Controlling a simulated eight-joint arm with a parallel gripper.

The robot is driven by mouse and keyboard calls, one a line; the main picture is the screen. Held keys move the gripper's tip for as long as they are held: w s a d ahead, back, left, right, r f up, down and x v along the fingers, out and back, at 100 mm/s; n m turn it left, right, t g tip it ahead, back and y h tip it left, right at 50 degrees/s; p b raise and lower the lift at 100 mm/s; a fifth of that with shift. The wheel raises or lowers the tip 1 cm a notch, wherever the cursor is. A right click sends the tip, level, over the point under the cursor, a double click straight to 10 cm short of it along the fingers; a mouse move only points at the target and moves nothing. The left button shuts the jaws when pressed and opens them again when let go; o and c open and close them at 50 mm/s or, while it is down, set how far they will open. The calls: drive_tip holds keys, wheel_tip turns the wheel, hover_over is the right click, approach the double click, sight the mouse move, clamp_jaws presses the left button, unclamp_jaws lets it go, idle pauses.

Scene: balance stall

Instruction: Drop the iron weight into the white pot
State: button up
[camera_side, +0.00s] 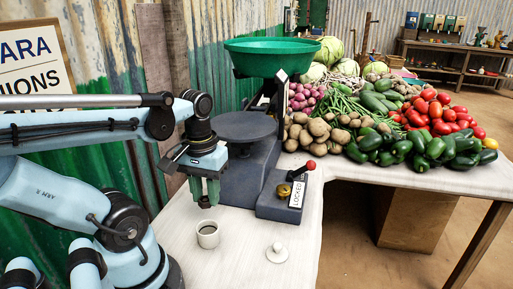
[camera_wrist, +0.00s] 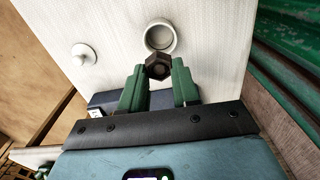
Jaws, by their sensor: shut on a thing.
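The iron weight (camera_wrist: 158,67) is a dark, six-sided piece held between the green fingertips of my gripper (camera_wrist: 158,75). In the side view its dark lower end (camera_side: 205,203) shows under my gripper (camera_side: 205,190). My gripper is shut on it and points down. The white pot (camera_side: 208,234) stands open on the table, just below the weight in the side view. In the wrist view the pot (camera_wrist: 160,37) lies just beyond the weight, its rim partly covered by it. The side view shows a gap between the weight and the pot's rim.
A white lid with a knob (camera_side: 277,252) lies on the table (camera_side: 240,270) right of the pot. A dark scale (camera_side: 250,165) with a green pan (camera_side: 270,57) stands behind, its red-knobbed lever (camera_side: 310,165) near a "LOCKED" label. Vegetables (camera_side: 400,115) are heaped at the back right.

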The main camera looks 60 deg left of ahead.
drive_tip(key=shift+s+d+f, duration=0.1)
drive_tip(key=shift+s+f, duration=0.15)
drive_tip(key=shift+f, duration=2.2)
drive_tip(key=shift+f, duration=0.1)
drive_tip(key=o, duration=1.1)
drive_tip(key=shift+r, duration=3)
